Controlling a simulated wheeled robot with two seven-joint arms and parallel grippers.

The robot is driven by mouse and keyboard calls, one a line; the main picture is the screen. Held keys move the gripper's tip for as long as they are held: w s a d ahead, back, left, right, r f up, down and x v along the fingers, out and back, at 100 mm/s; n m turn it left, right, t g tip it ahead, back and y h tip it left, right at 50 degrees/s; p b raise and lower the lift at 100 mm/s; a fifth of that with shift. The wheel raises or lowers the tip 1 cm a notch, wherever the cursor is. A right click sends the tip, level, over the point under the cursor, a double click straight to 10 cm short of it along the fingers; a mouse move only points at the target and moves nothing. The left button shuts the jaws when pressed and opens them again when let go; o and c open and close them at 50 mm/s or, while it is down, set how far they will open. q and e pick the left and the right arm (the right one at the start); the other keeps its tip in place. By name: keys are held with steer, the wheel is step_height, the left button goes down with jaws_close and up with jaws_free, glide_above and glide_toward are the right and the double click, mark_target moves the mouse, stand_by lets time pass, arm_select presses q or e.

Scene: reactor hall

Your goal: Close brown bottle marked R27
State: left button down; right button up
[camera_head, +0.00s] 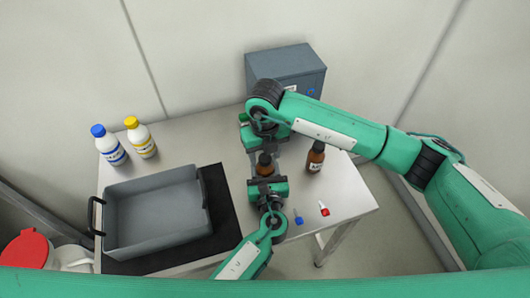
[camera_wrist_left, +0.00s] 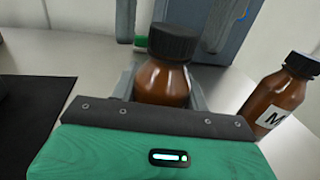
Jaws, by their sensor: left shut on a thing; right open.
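A brown bottle (camera_head: 265,168) with a ribbed black cap (camera_wrist_left: 173,42) on top stands upright in my left gripper (camera_wrist_left: 165,92). That gripper is shut around the bottle's body, which shows in the left wrist view (camera_wrist_left: 163,82). The bottle's label is hidden, so I cannot read its mark. I cannot tell how tightly the cap sits. My right gripper (camera_head: 263,143) is open, just behind and above this bottle in the head view. A second brown bottle (camera_head: 316,157) with a black cap stands to the right; its label (camera_wrist_left: 271,119) begins with M.
A grey tray (camera_head: 158,247) lies on a black mat (camera_head: 222,205) at the left. White bottles with blue (camera_head: 112,147) and yellow (camera_head: 141,139) caps stand behind it. A grey box (camera_head: 285,68) is at the back. Small blue (camera_head: 299,221) and red (camera_head: 324,210) items lie near the front right.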

steer(key=shift+r, duration=2.3)
steer(key=shift+c, duration=0.3)
steer(key=n, duration=0.3)
steer(key=r+n, duration=0.1)
steer(key=n, duration=0.1)
steer(key=shift+a+n, duration=0.2)
steer(key=shift+n, duration=0.2)
steer(key=n, duration=0.2)
steer(key=r+n, duration=0.1)
steer(key=n, duration=0.7)
steer(key=shift+r, duration=0.3)
steer(key=n, duration=0.6)
steer(key=shift+d+r, duration=0.2)
steer(key=shift+r, duration=0.2)
steer(key=shift+f, duration=0.1)
steer(key=shift+f, duration=3.9)
